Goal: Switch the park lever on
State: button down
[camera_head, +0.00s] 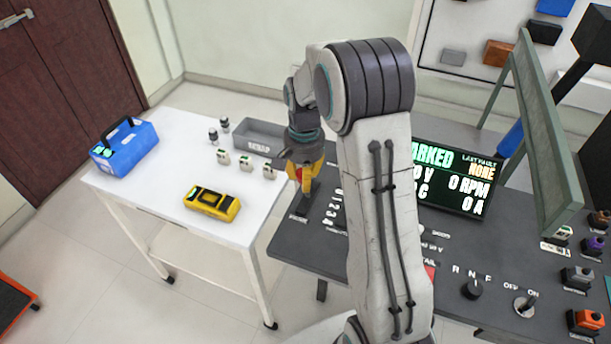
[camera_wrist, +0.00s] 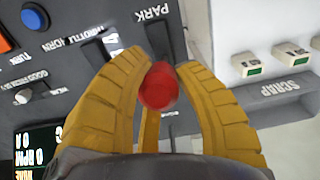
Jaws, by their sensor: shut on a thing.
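The park lever's round red knob (camera_wrist: 158,88) shows in the wrist view between the two yellow fingers of my gripper (camera_wrist: 160,80). My gripper is shut on it. The dark slot plate (camera_wrist: 166,38) lies beyond the knob, beside the white PARK label (camera_wrist: 152,13). In the head view my gripper (camera_head: 306,182) points down at the left end of the grey console (camera_head: 330,255), over the dark lever plate (camera_head: 299,208). The lever's shaft is mostly hidden by the fingers and knob. The display (camera_head: 450,180) shows "ARKED", its left part hidden behind my arm.
A white table (camera_head: 165,200) left of the console holds a blue case (camera_head: 124,145), a yellow meter (camera_head: 212,203), several small parts and a grey SCRAP tray (camera_head: 255,138). A selector knob (camera_head: 472,288) and an ON/OFF switch (camera_head: 524,306) sit at the right. A green frame (camera_head: 545,150) stands there.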

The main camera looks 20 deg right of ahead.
jog(key=c, duration=1.4)
grip_release()
jog(key=shift+s+a+f, duration=0.2)
jog(key=shift+s+f, duration=0.1)
jog(key=shift+s, duration=0.1)
jog(key=o, duration=0.5)
jog(key=shift+a+r, duration=0.1)
jog(key=shift+a, duration=0.15)
jog(key=shift+w+d, duration=0.1)
jog(key=shift+r, duration=0.1)
jog(key=shift+w+r, duration=0.1)
jog(key=shift+r, duration=0.4)
notch_tip(320, 180, up, 11)
jog(key=shift+f, duration=0.1)
